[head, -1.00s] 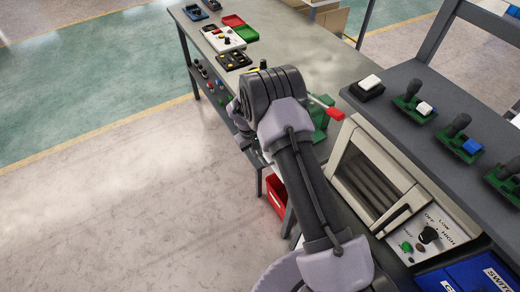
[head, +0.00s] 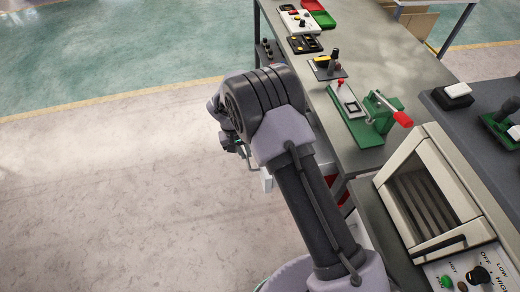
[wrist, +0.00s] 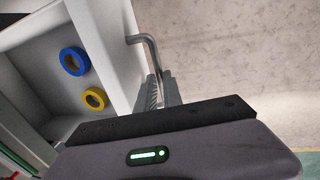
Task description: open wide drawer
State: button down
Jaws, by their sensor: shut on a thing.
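The wide drawer (wrist: 118,30) is pulled out in the wrist view, with its pale inside showing. A blue ring-shaped roll (wrist: 73,62) and a yellow one (wrist: 95,99) lie in it. My gripper (wrist: 160,88) is shut on the grey bent bar handle (wrist: 147,42) at the drawer's front. In the head view my arm hides most of the drawer and gripper; a small pale corner of the drawer (head: 267,180) shows beside the arm. How far the drawer is out cannot be told exactly.
The workbench (head: 350,90) carries a green press with a red handle (head: 372,117) and several control boxes. A cream heater-like box (head: 425,195) stands on the right, near a dark raised shelf (head: 470,115). The floor (head: 110,200) at left is clear.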

jog(key=shift+s+a, duration=0.2)
jog(key=shift+a, duration=0.35)
jog(key=shift+s+a, duration=0.15)
jog(key=shift+a, duration=0.35)
jog(key=c, duration=1.8)
grip_release()
jog(key=shift+o, duration=0.2)
jog(key=a+r+p, duration=0.1)
jog(key=r+p, duration=0.1)
jog(key=r, duration=0.6)
jog(key=s+a+r+p, duration=0.1)
jog(key=a+r+p, duration=0.1)
jog(key=r, duration=0.7)
jog(key=shift+p, duration=0.8)
